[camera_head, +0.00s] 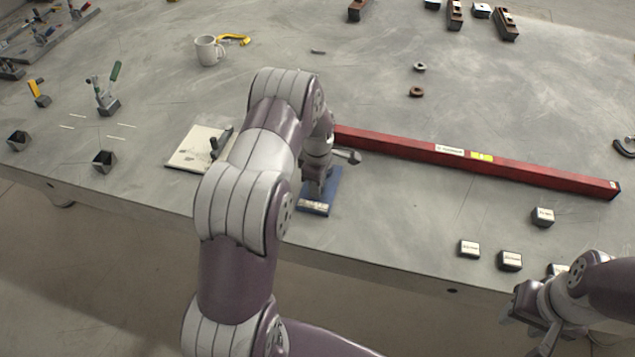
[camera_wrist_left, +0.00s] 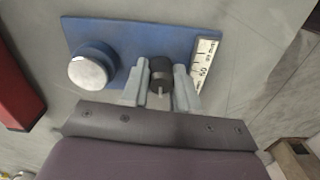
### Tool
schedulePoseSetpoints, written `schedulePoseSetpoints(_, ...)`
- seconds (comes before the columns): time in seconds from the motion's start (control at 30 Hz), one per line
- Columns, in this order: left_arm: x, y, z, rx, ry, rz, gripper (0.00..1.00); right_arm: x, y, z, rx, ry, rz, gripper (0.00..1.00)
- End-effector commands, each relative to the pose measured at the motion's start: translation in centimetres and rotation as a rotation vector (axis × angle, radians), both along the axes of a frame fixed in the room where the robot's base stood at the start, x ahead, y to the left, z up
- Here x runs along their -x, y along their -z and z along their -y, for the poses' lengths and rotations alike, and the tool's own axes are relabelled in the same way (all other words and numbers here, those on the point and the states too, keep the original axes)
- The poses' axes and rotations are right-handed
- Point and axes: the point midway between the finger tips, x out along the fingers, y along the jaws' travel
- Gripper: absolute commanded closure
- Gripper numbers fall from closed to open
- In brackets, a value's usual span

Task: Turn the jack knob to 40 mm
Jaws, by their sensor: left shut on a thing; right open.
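The jack is a blue plate (camera_head: 322,187) near the table's front edge, partly hidden by my left arm; its blue base also fills the top of the left wrist view (camera_wrist_left: 110,35). A dark knob (camera_wrist_left: 161,72) with a pale pointer line sits between the fingers of my left gripper (camera_wrist_left: 160,88), which is shut on it from above. A white scale strip (camera_wrist_left: 203,68) lies beside the knob; its marks are too small to read surely. A round silver-topped post (camera_wrist_left: 90,70) stands on the base to the left. My right gripper (camera_head: 535,310) is open and empty at the lower right.
A long red beam (camera_head: 480,165) runs right from the jack. Small labelled blocks (camera_head: 510,260) sit near the front right edge. A mug (camera_head: 208,50) stands at the back. The middle of the table behind the beam is mostly clear.

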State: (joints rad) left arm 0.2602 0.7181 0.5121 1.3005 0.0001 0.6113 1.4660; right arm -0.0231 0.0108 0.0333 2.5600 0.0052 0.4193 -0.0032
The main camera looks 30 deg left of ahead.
Motion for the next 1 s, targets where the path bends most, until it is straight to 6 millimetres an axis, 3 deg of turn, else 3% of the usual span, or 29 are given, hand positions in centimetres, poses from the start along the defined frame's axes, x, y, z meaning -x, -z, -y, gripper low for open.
schedulePoseSetpoints(0.5,-0.05,-0.11,-0.04,-0.001,-0.404,0.003,1.0,0.0,-0.21,0.0,0.0,0.0,0.0,0.57)
schedulePoseSetpoints(1.0,-0.05,-0.11,-0.03,-0.001,-0.538,0.004,1.0,0.0,-0.25,0.0,0.0,0.0,0.0,0.57)
